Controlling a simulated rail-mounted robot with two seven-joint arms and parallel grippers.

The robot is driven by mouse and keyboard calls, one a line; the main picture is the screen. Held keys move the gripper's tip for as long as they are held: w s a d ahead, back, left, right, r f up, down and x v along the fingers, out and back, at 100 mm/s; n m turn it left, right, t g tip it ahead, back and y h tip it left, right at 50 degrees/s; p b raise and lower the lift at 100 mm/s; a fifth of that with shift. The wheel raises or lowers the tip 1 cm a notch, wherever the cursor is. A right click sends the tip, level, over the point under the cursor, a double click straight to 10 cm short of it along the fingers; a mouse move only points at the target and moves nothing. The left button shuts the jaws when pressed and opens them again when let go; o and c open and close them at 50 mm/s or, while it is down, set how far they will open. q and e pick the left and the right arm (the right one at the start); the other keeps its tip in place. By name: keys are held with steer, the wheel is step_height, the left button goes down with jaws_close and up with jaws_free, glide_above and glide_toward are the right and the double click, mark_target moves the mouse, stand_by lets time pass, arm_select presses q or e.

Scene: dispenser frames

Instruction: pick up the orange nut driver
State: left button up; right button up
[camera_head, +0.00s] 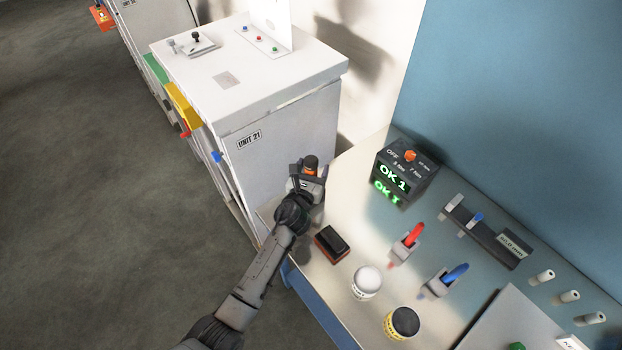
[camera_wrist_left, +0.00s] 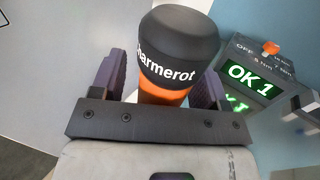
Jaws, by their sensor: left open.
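The orange nut driver (camera_wrist_left: 178,45) stands between the two fingers of my left gripper (camera_wrist_left: 158,84) in the left wrist view. It has a wide black cap lettered "armerot" and an orange body below. The fingers lie on either side of it and are open; the cap hides part of them. In the head view, the nut driver (camera_head: 311,162) shows as a small black and orange top at my left gripper (camera_head: 308,176), by the bench's left end. Its lower part is hidden by the gripper. My right gripper is not in view.
The white Unit 21 cabinet (camera_head: 290,150) stands close to the left of the gripper. On the bench (camera_head: 330,285) are a dark block (camera_head: 331,243), two round pots, red and blue tools in holders, and a black box (camera_head: 407,170) reading "OK 1". A blue wall rises behind.

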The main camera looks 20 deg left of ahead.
arm_select(q)
steer(key=shift+w, duration=0.1)
steer(key=shift+r, duration=0.1)
steer(key=c, duration=1.2)
